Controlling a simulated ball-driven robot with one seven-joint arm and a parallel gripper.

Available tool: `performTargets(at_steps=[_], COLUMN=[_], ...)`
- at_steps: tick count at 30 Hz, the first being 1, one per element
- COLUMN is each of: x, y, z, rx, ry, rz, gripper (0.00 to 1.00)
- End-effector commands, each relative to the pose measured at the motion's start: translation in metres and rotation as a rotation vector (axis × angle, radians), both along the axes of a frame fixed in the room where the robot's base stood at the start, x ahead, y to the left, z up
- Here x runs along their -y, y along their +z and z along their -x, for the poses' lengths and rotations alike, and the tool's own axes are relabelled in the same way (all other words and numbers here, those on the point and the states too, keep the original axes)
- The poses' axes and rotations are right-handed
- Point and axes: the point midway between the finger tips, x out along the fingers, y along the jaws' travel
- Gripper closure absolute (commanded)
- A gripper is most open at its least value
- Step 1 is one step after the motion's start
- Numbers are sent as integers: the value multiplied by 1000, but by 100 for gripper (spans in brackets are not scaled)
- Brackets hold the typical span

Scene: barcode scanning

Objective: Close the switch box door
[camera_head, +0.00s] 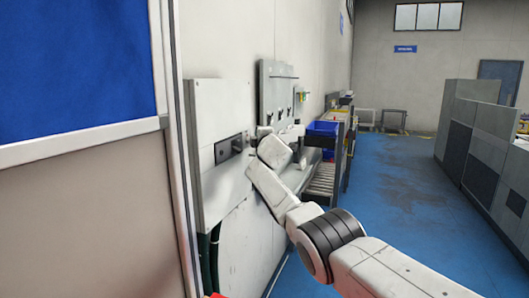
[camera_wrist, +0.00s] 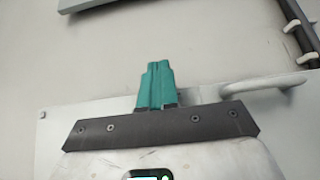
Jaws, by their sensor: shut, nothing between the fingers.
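A pale switch box (camera_head: 215,105) is on the left wall in the head view, with a dark latch or switch plate (camera_head: 229,148) on its face. Its face looks roughly in line with the wall; I cannot tell whether its door stands slightly open. My gripper shows in the wrist view with its green fingers (camera_wrist: 157,68) shut together and empty. They are in front of a pale panel (camera_wrist: 60,125) with a curved grey handle (camera_wrist: 265,84) to their right. In the head view my wrist is just right of the box, and the fingers are not clear.
A grey wall unit (camera_head: 275,88) is beyond the box. A blue bin (camera_head: 322,128) stands by a roller conveyor (camera_head: 323,178) farther along the wall. A blue-panelled partition (camera_head: 75,65) is close at the left. The blue floor (camera_head: 395,190) is open to the right, before grey cabinets (camera_head: 475,135).

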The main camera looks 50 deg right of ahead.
Motion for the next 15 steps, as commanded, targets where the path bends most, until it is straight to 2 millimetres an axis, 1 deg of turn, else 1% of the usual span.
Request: performTargets(at_steps=[1,15], x=[-1,-8], y=[-6,1], z=[-3,-13], rx=[2,4], ry=[0,2], rz=[1,0], gripper=[100,100])
